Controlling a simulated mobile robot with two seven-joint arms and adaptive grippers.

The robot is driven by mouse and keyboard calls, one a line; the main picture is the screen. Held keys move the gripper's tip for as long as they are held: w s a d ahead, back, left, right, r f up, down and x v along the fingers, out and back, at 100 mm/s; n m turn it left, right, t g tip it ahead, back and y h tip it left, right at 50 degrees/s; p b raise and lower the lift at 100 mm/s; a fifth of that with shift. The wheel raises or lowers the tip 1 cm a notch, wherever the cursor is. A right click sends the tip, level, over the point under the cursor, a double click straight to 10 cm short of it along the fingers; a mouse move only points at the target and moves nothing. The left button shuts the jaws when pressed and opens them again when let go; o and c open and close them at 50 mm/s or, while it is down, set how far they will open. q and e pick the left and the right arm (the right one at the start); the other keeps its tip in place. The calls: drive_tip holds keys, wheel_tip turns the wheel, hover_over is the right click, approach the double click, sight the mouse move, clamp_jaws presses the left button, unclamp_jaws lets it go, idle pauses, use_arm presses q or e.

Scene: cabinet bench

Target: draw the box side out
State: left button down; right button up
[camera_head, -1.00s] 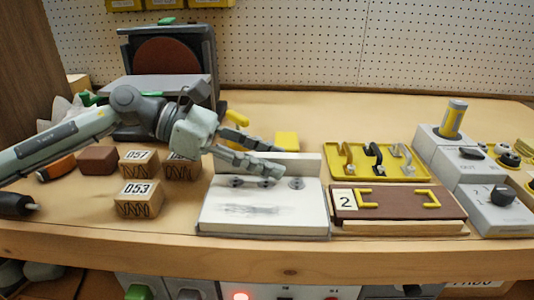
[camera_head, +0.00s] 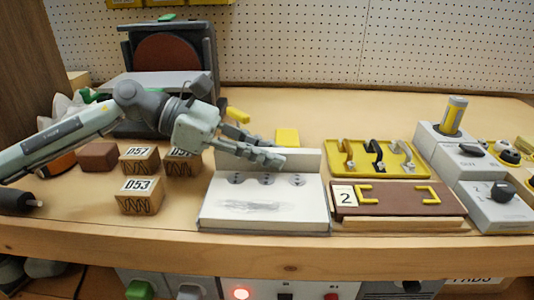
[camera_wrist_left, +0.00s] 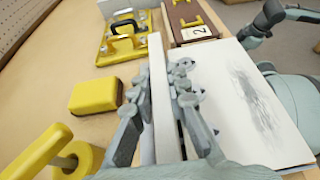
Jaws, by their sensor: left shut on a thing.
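A white upright board (camera_head: 306,160), which looks like the box side, stands along the back edge of a white block (camera_head: 225,211) with a grey smudge on its top. My left gripper (camera_head: 272,159) reaches in from the left at the board. In the left wrist view the gripper (camera_wrist_left: 160,92) has one finger on each face of the board (camera_wrist_left: 160,60) and is shut on it. The board is upright. Its lower edge is hidden. Several grey round fittings (camera_head: 298,180) line the front of the board. My right gripper is not in view.
A brown board (camera_head: 395,197) with yellow handles and a "2" label lies just right of the block. Behind it is a yellow tray with handles (camera_head: 380,157). Numbered wooden blocks (camera_head: 140,196) stand to the left. A yellow block (camera_head: 287,137) sits close behind the board.

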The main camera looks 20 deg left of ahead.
use_arm(q)
drive_tip(key=shift+w+a, duration=0.2)
drive_tip(key=shift+w, duration=0.4)
drive_tip(key=shift+w+a, duration=0.2)
drive_tip(key=shift+w, duration=0.35)
drive_tip(key=shift+r+t, duration=0.1)
drive_tip(key=shift+t, duration=0.2)
drive_tip(key=c, duration=1.5)
unclamp_jaws()
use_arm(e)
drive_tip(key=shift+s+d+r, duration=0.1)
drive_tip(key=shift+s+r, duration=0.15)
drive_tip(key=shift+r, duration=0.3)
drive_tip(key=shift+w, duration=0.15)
use_arm(q)
drive_tip(key=v, duration=1.1)
drive_tip(key=shift+s+a+r, duration=0.1)
drive_tip(key=shift+a+r, duration=0.1)
drive_tip(key=shift+a, duration=0.25)
